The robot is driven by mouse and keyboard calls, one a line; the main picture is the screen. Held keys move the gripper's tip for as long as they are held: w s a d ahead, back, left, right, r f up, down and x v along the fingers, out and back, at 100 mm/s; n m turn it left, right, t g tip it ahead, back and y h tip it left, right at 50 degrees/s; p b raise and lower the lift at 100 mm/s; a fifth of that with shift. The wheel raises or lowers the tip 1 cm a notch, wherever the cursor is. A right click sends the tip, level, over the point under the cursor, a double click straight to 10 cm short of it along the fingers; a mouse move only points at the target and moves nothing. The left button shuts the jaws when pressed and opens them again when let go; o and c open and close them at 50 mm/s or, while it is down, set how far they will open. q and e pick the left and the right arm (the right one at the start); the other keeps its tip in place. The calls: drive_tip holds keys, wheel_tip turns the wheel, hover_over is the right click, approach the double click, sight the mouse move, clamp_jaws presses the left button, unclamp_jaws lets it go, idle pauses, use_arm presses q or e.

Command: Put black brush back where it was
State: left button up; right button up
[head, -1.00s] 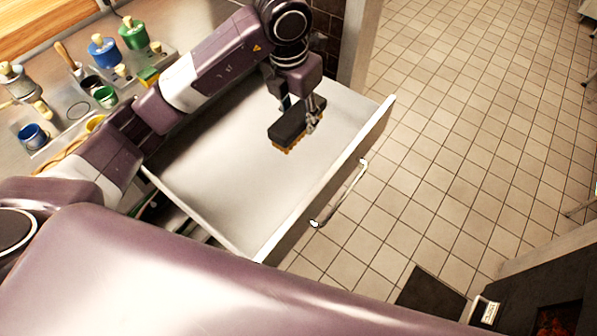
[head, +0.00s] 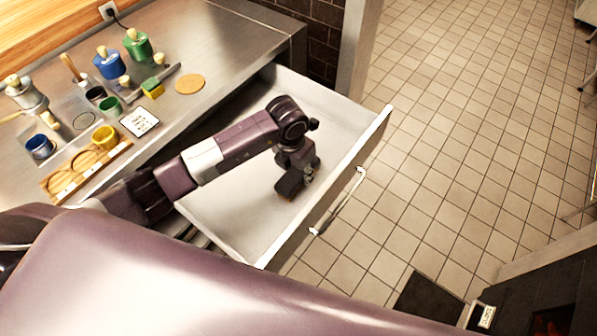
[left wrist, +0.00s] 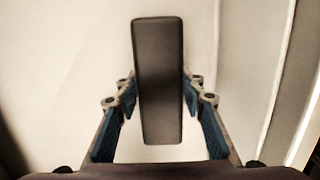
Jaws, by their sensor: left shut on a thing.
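The black brush (head: 289,184) is in my left gripper (head: 302,174), low inside the open drawer (head: 235,205), near its front panel. The left wrist view shows the brush's dark back (left wrist: 159,80) between the two blue-padded fingers (left wrist: 158,108), which are shut on its sides. The pale drawer floor lies behind it. The bristles are hidden underneath, so I cannot tell whether they touch the floor. The drawer looks otherwise empty where it shows. My right gripper is not in view.
The drawer's front has a handle (head: 340,200).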

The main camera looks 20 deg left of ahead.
use_arm(q)
drive_tip(key=shift+f, duration=0.35)
drive_tip(key=shift+f, duration=0.15)
drive_tip(key=o, duration=1.1)
